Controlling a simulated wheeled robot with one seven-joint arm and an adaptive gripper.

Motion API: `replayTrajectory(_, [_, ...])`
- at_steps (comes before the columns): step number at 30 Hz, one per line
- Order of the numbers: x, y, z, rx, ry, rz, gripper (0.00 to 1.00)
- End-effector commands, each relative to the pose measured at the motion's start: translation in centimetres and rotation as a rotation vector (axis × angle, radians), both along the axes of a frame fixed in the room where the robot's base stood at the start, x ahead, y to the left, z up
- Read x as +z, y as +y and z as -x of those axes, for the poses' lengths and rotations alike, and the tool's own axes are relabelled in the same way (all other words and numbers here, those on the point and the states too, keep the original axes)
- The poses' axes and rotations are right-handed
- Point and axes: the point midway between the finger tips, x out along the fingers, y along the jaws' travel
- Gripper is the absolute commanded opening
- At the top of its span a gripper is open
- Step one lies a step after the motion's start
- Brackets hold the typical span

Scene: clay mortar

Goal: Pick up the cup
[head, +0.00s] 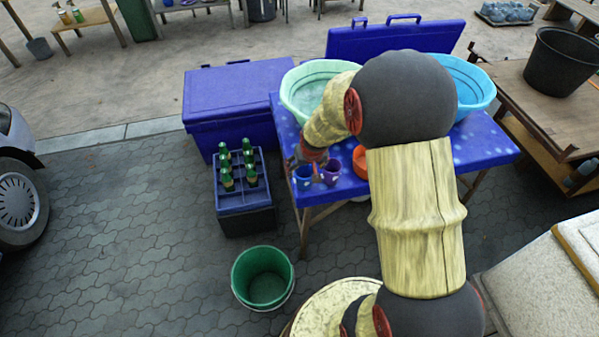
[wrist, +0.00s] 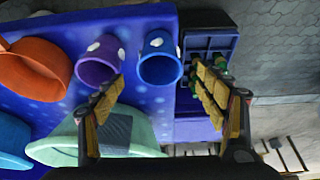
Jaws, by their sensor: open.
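Two cups stand on the blue table (head: 480,150). One is a blue cup with white spots (head: 303,178), near the table's left front corner; it also shows in the wrist view (wrist: 160,62). The other is a purple cup with white spots (head: 331,173), just right of it in the head view and left of it in the wrist view (wrist: 97,62). My gripper (wrist: 159,73) is open and empty. In the wrist view the blue cup appears between its two fingers, with the purple cup beyond the left finger. In the head view my gripper (head: 318,168) is small, beside the cups.
An orange bowl (wrist: 35,68) stands beside the purple cup. A pale green basin (head: 300,95) and a light blue basin (head: 478,85) stand further back on the table. A bottle crate (head: 245,205) and a green bucket (head: 262,275) are off the table.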

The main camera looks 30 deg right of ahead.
Motion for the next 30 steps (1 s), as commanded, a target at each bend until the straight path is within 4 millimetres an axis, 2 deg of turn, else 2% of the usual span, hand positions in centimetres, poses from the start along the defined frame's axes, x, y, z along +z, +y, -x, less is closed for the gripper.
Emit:
replayTrajectory(13, [-3.2,-0.5,-1.6,-0.001,-0.013,0.003,0.73])
replayTrajectory(21, [-6.8,-1.0,-2.9,-0.001,-0.011,0.003,0.73])
replayTrajectory(30, [-7.0,-1.1,-3.2,-0.001,-0.013,0.003,0.72])
